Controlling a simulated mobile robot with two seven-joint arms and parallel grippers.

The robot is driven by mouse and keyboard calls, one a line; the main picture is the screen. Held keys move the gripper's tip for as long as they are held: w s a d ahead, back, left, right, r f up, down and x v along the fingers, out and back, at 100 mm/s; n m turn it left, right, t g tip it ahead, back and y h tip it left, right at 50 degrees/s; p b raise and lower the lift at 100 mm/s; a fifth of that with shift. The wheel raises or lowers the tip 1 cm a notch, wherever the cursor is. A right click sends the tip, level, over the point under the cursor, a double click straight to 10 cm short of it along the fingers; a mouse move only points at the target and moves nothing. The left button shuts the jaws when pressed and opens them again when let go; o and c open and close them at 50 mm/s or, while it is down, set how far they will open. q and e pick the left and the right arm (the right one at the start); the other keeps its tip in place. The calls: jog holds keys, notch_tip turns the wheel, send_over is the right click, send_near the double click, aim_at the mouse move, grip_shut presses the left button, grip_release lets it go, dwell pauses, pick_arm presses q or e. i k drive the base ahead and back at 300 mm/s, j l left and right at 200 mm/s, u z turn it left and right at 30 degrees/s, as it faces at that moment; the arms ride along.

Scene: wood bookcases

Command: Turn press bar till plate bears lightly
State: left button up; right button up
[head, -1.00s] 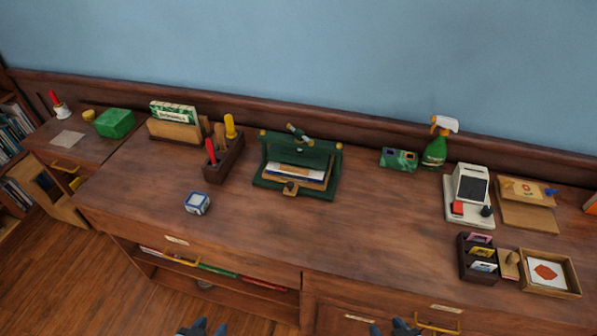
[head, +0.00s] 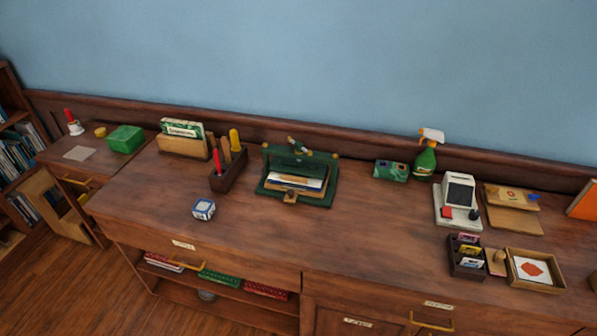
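The green press (head: 326,170) stands at the back middle of the wooden desktop. Its press bar (head: 297,146) sits on top of the frame, between two brass-coloured knobs. Inside the press lies a small stack of papers or books (head: 297,182), white, blue and tan. The plate is too dark and small to tell apart from the frame, and I cannot tell whether it touches the stack. A wooden catch (head: 291,196) is at the press's front. Neither of my grippers shows in the head view.
A dark tool holder (head: 229,178) with red- and yellow-handled tools stands left of the press. A blue-and-white cube (head: 204,209) lies at front left. A green box (head: 391,170) and spray bottle (head: 426,160) stand to the right. The desktop (head: 340,235) before the press is clear.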

aim_at(298, 147)
jog(key=i+l+u, duration=0.15)
jog(key=i+l, duration=0.45)
jog(key=i, duration=0.15)
